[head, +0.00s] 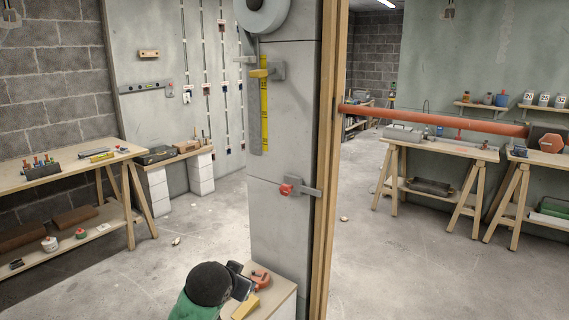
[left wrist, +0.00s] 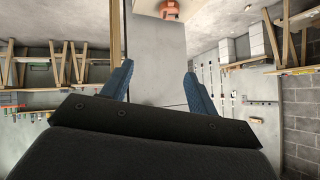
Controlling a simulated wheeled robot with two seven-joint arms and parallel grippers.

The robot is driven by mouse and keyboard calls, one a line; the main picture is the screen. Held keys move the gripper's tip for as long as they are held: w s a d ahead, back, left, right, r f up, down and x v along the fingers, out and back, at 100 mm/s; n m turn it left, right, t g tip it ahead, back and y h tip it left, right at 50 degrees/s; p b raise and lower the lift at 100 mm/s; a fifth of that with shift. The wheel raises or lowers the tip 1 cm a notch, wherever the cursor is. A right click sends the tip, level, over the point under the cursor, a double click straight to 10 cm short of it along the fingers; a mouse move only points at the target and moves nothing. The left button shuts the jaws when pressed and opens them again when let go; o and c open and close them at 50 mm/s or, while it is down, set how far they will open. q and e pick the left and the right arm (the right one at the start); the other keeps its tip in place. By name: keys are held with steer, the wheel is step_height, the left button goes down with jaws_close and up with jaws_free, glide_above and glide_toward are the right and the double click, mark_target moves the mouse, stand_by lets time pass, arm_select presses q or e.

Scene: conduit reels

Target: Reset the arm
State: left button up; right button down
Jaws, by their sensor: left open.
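My left arm comes in at the bottom of the head view, green with a black rounded joint. Its dark gripper (head: 243,282) is beside a low wooden-topped stand at the pillar's foot. In the left wrist view the left gripper (left wrist: 162,88) shows two blue ridged fingers spread apart with nothing between them. The picture there looks upside down. My right gripper is in neither view.
A grey pillar (head: 283,150) with a wooden post rises close ahead. The low stand holds an orange-red tool (head: 261,278) and a yellow block (head: 245,307). A workbench (head: 70,176) stands left, trestle tables (head: 440,150) right. An orange pipe (head: 430,117) spans the right. Floor between is mostly clear.

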arm_select(q)
steer(key=s+f+n+g+p, duration=0.1)
steer(key=s+f+g, duration=0.1)
steer(key=s+f, duration=0.6)
steer(key=s+a+f+n+g+p, duration=0.1)
steer(key=s+f+g, duration=0.2)
steer(key=s+f, duration=0.5)
steer(key=s+a+f+n+g+p, duration=0.1)
steer(key=s+f, duration=0.7)
steer(key=s, duration=1.4)
steer(key=shift+s+f+g, duration=0.25)
steer(key=shift+f+g, duration=0.1)
steer(key=shift+g, duration=0.55)
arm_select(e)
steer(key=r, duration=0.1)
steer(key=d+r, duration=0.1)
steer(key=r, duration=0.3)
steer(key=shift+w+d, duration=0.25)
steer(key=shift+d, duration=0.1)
